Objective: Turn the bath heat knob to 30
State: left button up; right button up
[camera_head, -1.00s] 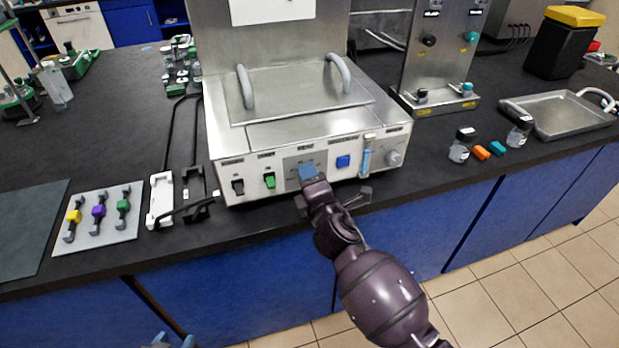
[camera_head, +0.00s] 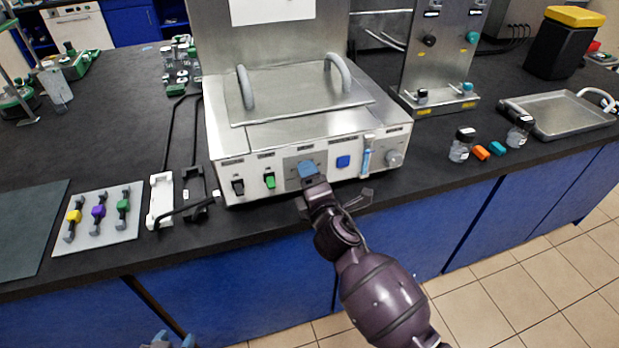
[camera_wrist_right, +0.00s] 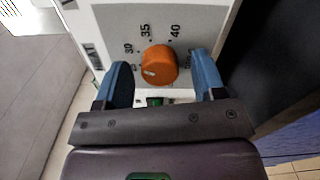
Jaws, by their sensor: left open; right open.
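The bath (camera_head: 300,120) is a steel box with a lid and a white front panel. The orange heat knob (camera_wrist_right: 161,60) shows in the right wrist view, with a printed scale of 30, 35 and 40 around it. Its white mark faces lower left, below the 30, near a partly hidden label. My right gripper (camera_wrist_right: 161,72) is open, its blue fingers either side of the knob with visible gaps. In the head view my right gripper (camera_head: 309,170) is at the panel's middle and hides the knob. My left gripper (camera_head: 172,341) is open and empty at the bottom edge.
A black switch (camera_head: 238,187), a green switch (camera_head: 269,181), a blue button (camera_head: 343,162) and a grey knob (camera_head: 394,158) share the panel. A tray of coloured clamps (camera_head: 97,220) lies left. Jars (camera_head: 461,145) and a metal tray (camera_head: 565,113) stand right.

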jog(key=v, duration=1)
jog(key=shift+s, duration=0.2)
jog(key=s+d+f+m+g+h, duration=0.1)
jog(key=s+d+f+m, duration=0.15)
jog(key=d+m, duration=0.5)
jog(key=s+d+f+m+g+h, duration=0.1)
jog(key=d+f+m, duration=0.3)
jog(key=m, duration=0.6)
jog(key=s+d+f+m+g+h, duration=0.2)
jog(key=s+d+f, duration=0.3)
jog(key=s, duration=0.3)
jog(key=s+d+f+m+g+h, duration=0.1)
jog(key=s+d+f+m, duration=0.2)
jog(key=s+d+f, duration=0.2)
jog(key=s+d, duration=0.3)
jog(key=shift+f+g+h, duration=0.35)
jog(key=shift+g+h, duration=0.05)
